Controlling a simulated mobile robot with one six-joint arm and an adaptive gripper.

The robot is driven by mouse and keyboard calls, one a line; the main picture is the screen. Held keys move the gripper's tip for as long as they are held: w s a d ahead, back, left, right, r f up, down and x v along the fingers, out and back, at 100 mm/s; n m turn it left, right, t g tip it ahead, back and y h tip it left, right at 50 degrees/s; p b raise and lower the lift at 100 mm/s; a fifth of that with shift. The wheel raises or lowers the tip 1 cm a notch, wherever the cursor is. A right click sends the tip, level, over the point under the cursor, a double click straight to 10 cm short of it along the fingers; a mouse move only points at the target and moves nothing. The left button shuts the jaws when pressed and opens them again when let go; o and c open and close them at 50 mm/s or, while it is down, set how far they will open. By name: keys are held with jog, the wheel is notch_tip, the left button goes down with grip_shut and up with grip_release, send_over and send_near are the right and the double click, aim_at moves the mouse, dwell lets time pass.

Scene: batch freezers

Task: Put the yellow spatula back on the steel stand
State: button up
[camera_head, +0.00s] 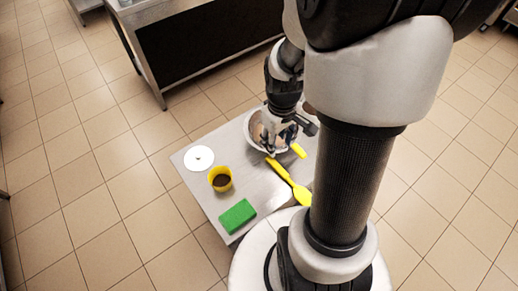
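A yellow spatula (288,181) lies across the right part of a low steel stand (205,143), its wide end towards the front right, close to my arm column. A second short yellow piece (298,150) shows just right of my gripper; I cannot tell whether it is a separate tool or whether the gripper touches it. My gripper (278,147) points down over the front edge of a white bowl (253,130) at the back of the stand. Its fingertips are small and dark, and whether they are closed on anything is unclear.
On the stand are a white disc (199,158), a yellow cup with dark contents (221,179) and a green sponge (237,216). My arm hides the stand's right side. A dark-fronted steel counter (200,45) stands behind. Tiled floor is clear at left.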

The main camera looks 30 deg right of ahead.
jog(key=s+a+r+t, duration=0.2)
jog(key=s+a+r, duration=0.2)
jog(key=a+r, duration=0.3)
jog(key=s+a+r+t, duration=0.2)
jog(key=s+a+r, duration=0.3)
jog(key=r, duration=0.7)
jog(key=a, duration=0.2)
jog(key=shift+a+m, duration=0.4)
jog(key=shift+s, duration=0.1)
